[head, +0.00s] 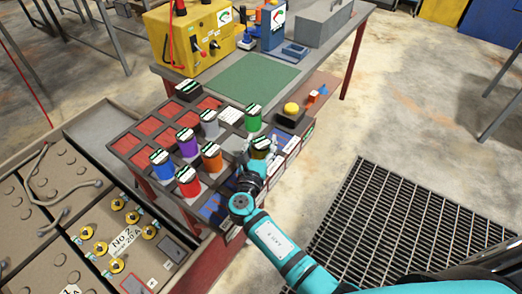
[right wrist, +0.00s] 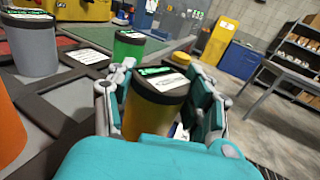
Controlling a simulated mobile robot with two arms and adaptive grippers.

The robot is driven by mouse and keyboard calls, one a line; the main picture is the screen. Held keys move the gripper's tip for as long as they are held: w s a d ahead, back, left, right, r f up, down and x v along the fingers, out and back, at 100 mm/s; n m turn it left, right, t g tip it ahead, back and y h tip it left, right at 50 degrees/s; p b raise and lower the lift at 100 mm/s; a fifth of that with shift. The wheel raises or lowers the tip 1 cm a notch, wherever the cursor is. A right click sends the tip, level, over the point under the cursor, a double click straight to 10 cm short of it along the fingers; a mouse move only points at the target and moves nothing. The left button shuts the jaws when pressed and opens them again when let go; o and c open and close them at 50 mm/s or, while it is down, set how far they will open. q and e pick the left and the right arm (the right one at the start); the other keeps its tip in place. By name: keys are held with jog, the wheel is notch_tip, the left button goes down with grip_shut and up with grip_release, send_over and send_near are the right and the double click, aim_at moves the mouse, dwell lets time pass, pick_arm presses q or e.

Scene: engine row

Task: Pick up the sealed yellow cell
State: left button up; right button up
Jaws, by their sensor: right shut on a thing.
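The yellow cell (head: 261,148) has a dark top band and a white and green label on its lid. It stands upright at the near right of the cell rack (head: 125,144). In the right wrist view the yellow cell (right wrist: 152,118) fills the space between the fingers. My right gripper (head: 258,160) is shut on it, one finger on each side, as the right wrist view (right wrist: 160,98) also shows. Its lower part is hidden by my gripper, so I cannot tell whether it touches the rack. My left gripper is not in view.
Close by stand an orange cell (head: 212,159), a green cell (head: 253,120) and a grey cell (head: 209,126). Red, blue and purple cells stand further left. A black box with a yellow button (head: 291,108) is behind. A floor grate (head: 400,225) lies at right.

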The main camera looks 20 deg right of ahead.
grip_shut()
jog(key=shift+r, duration=0.1)
